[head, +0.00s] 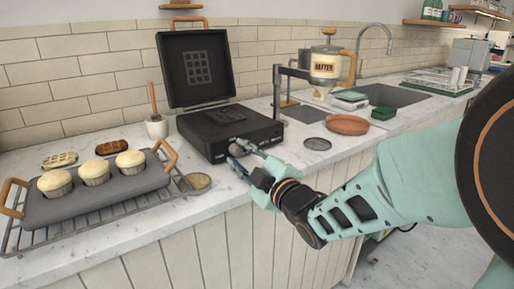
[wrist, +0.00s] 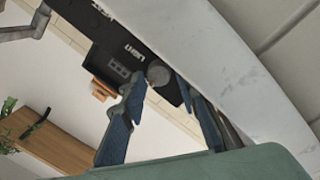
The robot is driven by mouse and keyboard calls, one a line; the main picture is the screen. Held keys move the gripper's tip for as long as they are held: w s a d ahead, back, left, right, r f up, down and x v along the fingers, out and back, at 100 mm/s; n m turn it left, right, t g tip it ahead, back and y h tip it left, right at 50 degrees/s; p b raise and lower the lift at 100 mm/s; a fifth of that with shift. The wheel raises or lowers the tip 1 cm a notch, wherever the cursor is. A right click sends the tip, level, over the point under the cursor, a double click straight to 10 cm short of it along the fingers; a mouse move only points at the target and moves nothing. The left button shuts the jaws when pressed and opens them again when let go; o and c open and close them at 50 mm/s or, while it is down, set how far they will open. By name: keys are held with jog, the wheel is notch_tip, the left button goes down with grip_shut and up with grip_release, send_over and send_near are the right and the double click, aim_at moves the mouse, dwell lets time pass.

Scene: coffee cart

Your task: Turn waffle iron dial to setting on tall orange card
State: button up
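The black waffle iron (head: 215,137) stands on the counter with its lid (head: 196,68) raised. Its front panel also shows in the wrist view (wrist: 110,45), with white lettering and a round grey dial (wrist: 158,75). My gripper (head: 236,152) is at the front panel. In the wrist view its two blue fingers (wrist: 160,86) are apart, one on each side of the dial. I cannot tell whether they touch it. The dial's pointer is not readable. I cannot make out a tall orange card in either view.
A muffin tray (head: 105,195) with orange handles sits on a wire rack at the left. A coffee stand with a cream pot (head: 325,62), a brown dish (head: 347,124) and a sink (head: 395,95) are to the right. A round lid (head: 317,144) lies beside the iron.

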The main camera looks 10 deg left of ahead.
jog(key=shift+w+a, duration=0.3)
jog(key=shift+c, duration=0.3)
grip_shut()
